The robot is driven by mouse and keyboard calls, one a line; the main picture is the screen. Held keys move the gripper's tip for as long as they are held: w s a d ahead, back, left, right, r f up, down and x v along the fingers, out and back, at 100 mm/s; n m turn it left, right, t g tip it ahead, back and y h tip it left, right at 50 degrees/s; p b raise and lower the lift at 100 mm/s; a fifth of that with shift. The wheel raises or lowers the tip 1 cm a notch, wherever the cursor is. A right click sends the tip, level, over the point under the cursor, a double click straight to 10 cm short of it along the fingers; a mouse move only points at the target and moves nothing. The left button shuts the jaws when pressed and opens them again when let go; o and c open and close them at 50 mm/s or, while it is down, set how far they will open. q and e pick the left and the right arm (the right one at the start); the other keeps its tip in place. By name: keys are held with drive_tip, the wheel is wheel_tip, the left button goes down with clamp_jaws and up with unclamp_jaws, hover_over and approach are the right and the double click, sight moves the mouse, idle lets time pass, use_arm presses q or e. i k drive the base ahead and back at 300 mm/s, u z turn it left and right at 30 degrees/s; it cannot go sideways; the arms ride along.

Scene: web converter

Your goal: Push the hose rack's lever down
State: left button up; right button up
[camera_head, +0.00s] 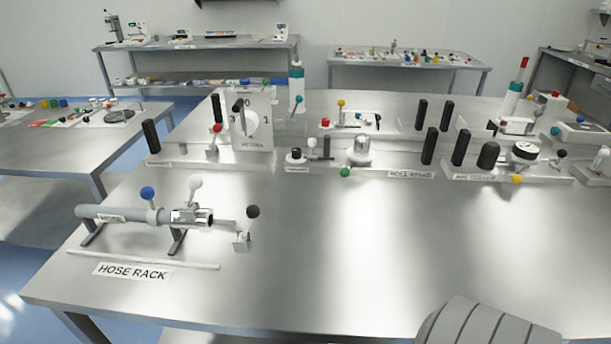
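The hose rack (140,214) stands at the front left of the steel table. It is a grey horizontal pipe on dark feet, with a metal coupling (192,217) at its right end. Three ball-topped levers stand up from it: a blue-ball lever (148,194), a white-ball lever (195,184) at the coupling, and a black-ball lever (252,213) on a small block at the right end. All three balls are raised above their bases. A "HOSE RACK" label (132,271) lies in front. Neither of my grippers shows.
A tall white panel (250,125) with a dial stands behind the rack. Several fixtures with black posts and coloured knobs line the back, including a base (385,172) with a metal dome.

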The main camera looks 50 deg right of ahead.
sight(253, 211)
drive_tip(key=z, duration=1.65)
drive_tip(key=k, duration=1.3)
drive_tip(key=z, duration=0.45)
drive_tip(key=i, duration=0.5)
drive_tip(key=z, duration=0.2)
